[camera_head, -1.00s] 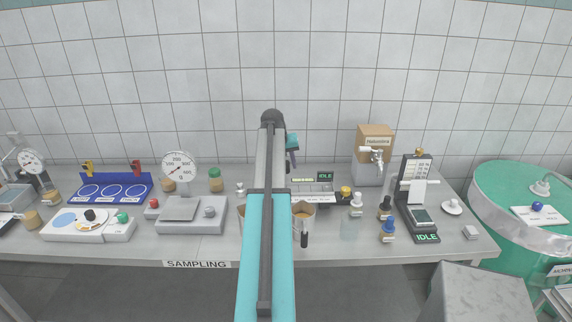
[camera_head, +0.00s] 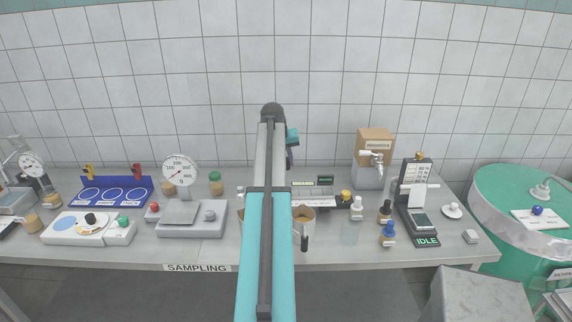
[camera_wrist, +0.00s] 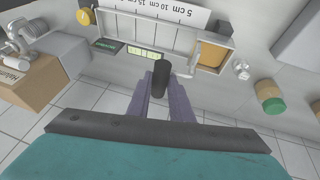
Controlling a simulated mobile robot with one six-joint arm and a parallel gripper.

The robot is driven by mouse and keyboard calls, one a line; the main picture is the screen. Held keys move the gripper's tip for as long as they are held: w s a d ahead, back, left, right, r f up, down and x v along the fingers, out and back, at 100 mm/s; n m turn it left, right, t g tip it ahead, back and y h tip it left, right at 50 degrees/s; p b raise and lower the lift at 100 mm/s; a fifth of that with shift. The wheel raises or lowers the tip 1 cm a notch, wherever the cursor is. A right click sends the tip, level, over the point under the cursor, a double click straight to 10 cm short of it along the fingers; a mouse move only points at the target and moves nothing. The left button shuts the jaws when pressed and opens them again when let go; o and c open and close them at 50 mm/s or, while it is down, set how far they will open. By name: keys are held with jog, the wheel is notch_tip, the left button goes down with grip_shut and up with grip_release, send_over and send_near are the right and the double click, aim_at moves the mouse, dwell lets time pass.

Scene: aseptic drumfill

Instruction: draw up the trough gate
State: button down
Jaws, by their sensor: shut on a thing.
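In the head view the trough (camera_head: 313,198) is partly hidden behind my arm. A pale bent bar (camera_wrist: 191,72), apparently the gate's handle, runs from beside the fill to a black grip (camera_wrist: 160,78). My gripper (camera_wrist: 164,96) is shut on this grip, which stands between its two purple-grey fingers. In the head view the gripper (camera_head: 290,158) shows only partly above the trough. How high the gate plate sits is unclear.
A small display (camera_wrist: 107,45) and a pale strip (camera_wrist: 145,52) sit beside the trough. The dispenser box (camera_head: 374,150) stands behind right; a dial scale (camera_head: 181,170) and a green-lidded jar (camera_head: 216,183) stand left.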

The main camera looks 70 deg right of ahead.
jog(key=shift+r, duration=0.25)
jog(key=c, duration=1.6)
grip_release()
jog(key=shift+r, duration=0.1)
jog(key=shift+a, duration=0.1)
jog(key=shift+b+v, duration=1.95)
jog(key=shift+v, duration=4.85)
jog(key=shift+r, duration=0.1)
